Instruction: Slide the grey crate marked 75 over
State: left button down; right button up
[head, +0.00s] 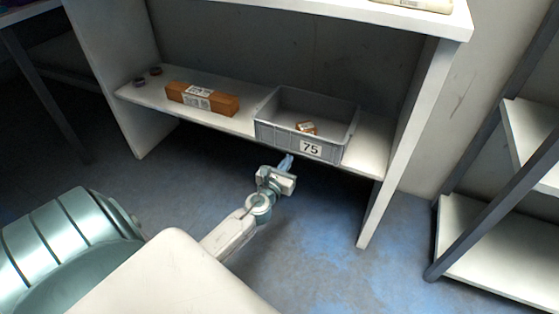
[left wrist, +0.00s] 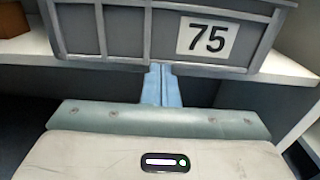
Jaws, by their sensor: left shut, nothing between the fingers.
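The grey crate marked 75 (head: 275,133) sits on the lower shelf, right of its middle, with a small brown box (head: 306,127) inside. Its label faces me, and its front wall fills the top of the left wrist view (left wrist: 115,30). My left gripper (head: 287,161) is shut and empty, just in front of and below the crate's front wall. Its blue fingers (left wrist: 161,84) are together and point at the crate's lower edge. I cannot tell whether they touch it. My right gripper is not in view.
A long brown box (head: 203,97) lies on the shelf left of the crate, with two small dark round things (head: 147,76) beyond it. The white shelf (head: 372,145) has bare room right of the crate, up to a side panel (head: 402,140). A metal rack (head: 480,190) stands at right.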

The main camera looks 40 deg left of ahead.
aim_at(298, 144)
pick_arm(q)
jog(key=shift+x, duration=1.4)
jog(key=x, duration=0.7)
jog(key=shift+w+a+b, duration=0.1)
jog(key=shift+b, duration=0.2)
jog(key=shift+f, duration=0.15)
